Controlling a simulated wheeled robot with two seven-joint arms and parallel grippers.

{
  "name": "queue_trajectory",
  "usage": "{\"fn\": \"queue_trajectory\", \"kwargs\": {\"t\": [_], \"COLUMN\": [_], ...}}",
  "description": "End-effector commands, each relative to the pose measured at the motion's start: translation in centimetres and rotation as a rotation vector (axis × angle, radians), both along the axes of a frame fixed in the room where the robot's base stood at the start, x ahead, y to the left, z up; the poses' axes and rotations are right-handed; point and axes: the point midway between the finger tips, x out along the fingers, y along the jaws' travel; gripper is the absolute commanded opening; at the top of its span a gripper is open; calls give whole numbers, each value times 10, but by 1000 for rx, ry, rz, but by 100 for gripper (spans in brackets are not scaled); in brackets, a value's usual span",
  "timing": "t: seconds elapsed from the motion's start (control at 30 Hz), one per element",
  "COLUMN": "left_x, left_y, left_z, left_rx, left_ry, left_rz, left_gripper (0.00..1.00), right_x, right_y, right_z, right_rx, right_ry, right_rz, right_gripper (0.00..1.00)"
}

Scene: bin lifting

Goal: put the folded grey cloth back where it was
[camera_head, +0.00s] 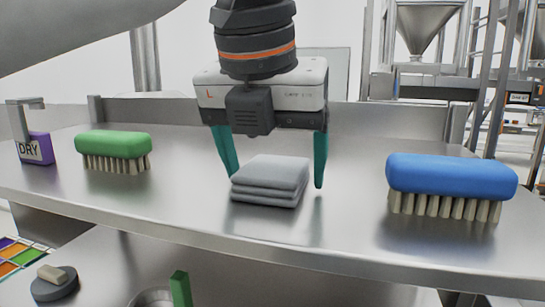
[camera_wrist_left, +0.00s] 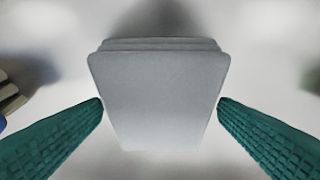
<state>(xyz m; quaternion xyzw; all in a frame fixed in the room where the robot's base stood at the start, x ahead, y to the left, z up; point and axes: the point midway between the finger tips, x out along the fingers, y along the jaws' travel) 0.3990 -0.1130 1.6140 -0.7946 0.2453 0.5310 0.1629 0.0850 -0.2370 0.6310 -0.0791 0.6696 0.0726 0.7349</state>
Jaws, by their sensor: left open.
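The folded grey cloth (camera_head: 270,181) lies on the steel shelf (camera_head: 340,225), between the green brush and the blue brush. My left gripper (camera_head: 275,182) is open and points down, with one teal finger on each side of the cloth. In the head view the right-hand finger stands clear of the cloth, and the left-hand finger is close to its edge. In the left wrist view the cloth (camera_wrist_left: 160,90) fills the middle between the two fingertips, with the fingers at its sides. My right gripper is not in view.
A green brush (camera_head: 113,145) stands on the left and a blue brush (camera_head: 451,176) on the right. A purple holder marked DRY (camera_head: 35,148) is at the far left. Below the shelf are a round dark dish (camera_head: 55,285) and a coloured grid (camera_head: 20,256).

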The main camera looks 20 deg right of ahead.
Motion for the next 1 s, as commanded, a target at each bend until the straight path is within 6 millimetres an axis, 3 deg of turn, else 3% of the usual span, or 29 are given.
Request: {"fn": "queue_trajectory", "kwargs": {"t": [0.33,0.8,1.0], "left_x": [-3,-33,-38], "left_y": [2,22,25], "left_z": [11,99,113], "left_rx": [-2,-2,0], "left_ry": [-3,-1,0], "left_rz": [2,1,-1], "left_gripper": [83,83,83], "right_x": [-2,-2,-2], "right_y": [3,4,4], "right_z": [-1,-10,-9], "right_rx": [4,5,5], "right_ry": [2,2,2], "right_rz": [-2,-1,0], "right_gripper": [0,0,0]}}
